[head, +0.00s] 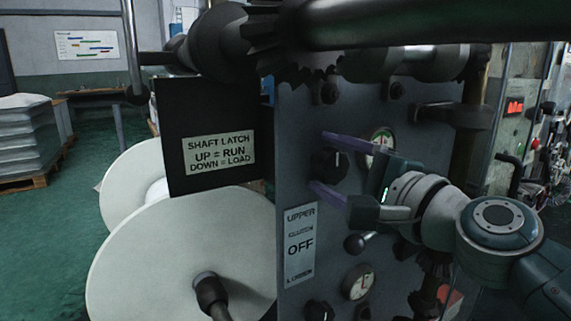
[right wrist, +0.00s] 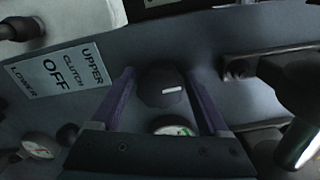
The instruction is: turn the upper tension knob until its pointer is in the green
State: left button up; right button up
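The upper tension knob (head: 328,163) is a dark round knob with a white mark on the grey machine panel. In the right wrist view the knob (right wrist: 158,86) shows its white line pointing right. My right gripper (head: 322,161) reaches in from the right with its purple fingers spread, one above and one below the knob. In the right wrist view the fingers (right wrist: 160,78) flank the knob with small gaps. The round gauge (head: 383,138) beside the knob has a green part; it is partly hidden by my gripper, and its pointer cannot be read. My left gripper is not in view.
A lower gauge (head: 358,281) and lower knob (head: 320,310) sit below. A ball-ended lever (head: 358,243) stands out near the clutch label (head: 300,244). A white film roll (head: 180,262) is at left, with the shaft latch plate (head: 212,140) above it. Rollers and gears cross the top.

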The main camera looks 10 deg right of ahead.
jog(key=shift+o, duration=0.8)
jog(key=v, duration=1)
jog(key=shift+p, duration=0.35)
jog(key=shift+r, duration=0.1)
